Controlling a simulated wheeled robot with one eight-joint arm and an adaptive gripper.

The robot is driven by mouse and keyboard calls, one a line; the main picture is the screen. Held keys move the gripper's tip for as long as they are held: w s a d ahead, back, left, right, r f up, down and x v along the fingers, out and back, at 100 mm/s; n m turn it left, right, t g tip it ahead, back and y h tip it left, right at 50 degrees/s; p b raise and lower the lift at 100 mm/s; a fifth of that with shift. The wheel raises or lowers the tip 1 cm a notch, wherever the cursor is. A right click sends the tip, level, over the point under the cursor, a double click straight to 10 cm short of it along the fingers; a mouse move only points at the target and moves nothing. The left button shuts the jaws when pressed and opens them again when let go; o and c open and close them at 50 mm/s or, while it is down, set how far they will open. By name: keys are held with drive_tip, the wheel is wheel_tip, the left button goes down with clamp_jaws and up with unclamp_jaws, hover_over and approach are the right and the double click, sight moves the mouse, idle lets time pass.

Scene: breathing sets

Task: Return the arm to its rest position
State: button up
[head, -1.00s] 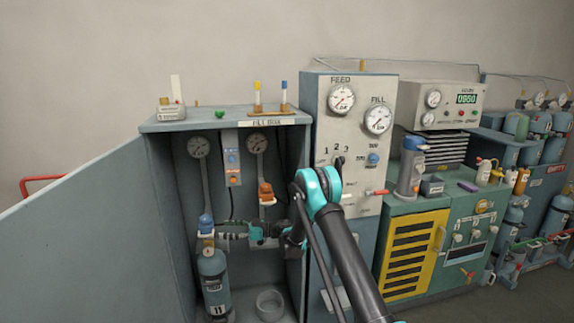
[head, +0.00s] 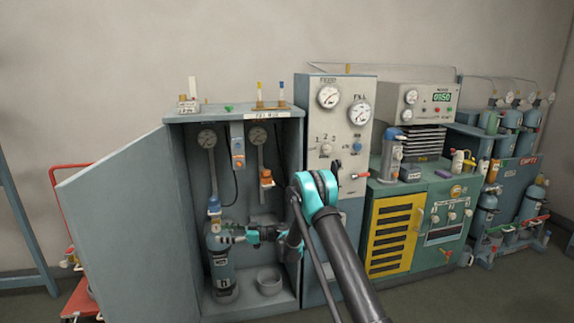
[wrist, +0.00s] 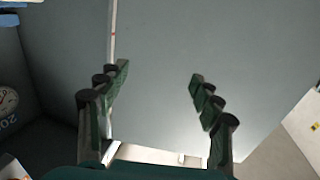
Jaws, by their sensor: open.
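My arm with teal joints (head: 318,192) reaches up and left from the lower edge of the head view. My gripper (head: 232,235) is in front of the open fill-box cabinet (head: 235,116), at the height of the top of a dark cylinder (head: 221,268). Whether it touches the cylinder cannot be told from the head view. In the wrist view my gripper (wrist: 158,82) has its green-padded fingers spread, with nothing between them. A plain grey-blue surface lies beyond them.
The cabinet door (head: 130,240) stands open on the left. A gauge panel (head: 341,120) rises right of the cabinet, close to my arm. A green bench with a yellow grille (head: 395,240) stands further right. A red-framed cart (head: 80,300) is at lower left. Floor shows at lower right.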

drive_tip(key=w+d+r+m+t+h, duration=0.2)
drive_tip(key=w+d+r+m+t, duration=0.2)
drive_tip(key=d+r+t, duration=0.5)
drive_tip(key=w+d+r+m+t+h, duration=0.1)
drive_tip(key=w+d+r+m+t, duration=0.4)
drive_tip(key=r, duration=0.8)
drive_tip(key=s+d+r+m+t+h, duration=0.1)
drive_tip(key=d+r+m+h, duration=0.1)
drive_tip(key=d+h, duration=0.35)
drive_tip(key=s+d+r+m+t+h, duration=0.1)
drive_tip(key=s+d+m+t+h, duration=0.15)
drive_tip(key=d, duration=0.55)
drive_tip(key=s+d+r+m+h, duration=0.1)
drive_tip(key=d+r+m+h, duration=0.1)
drive_tip(key=d+h, duration=0.3)
drive_tip(key=s+d+f+m+g+h, duration=0.2)
drive_tip(key=s+d+f+g, duration=0.15)
drive_tip(key=s+d, duration=0.4)
drive_tip(key=s+d+f+m+g+h, duration=0.2)
drive_tip(key=s+d+f, duration=0.35)
drive_tip(key=s, duration=0.35)
drive_tip(key=s+f+n+g+y, duration=0.1)
drive_tip(key=s+f+g, duration=0.3)
drive_tip(key=s, duration=1)
drive_tip(key=s+f+g+y, duration=0.1)
drive_tip(key=s+f+g, duration=0.3)
drive_tip(key=s+f, duration=0.5)
drive_tip(key=s, duration=0.5)
drive_tip(key=shift+s+n, duration=0.35)
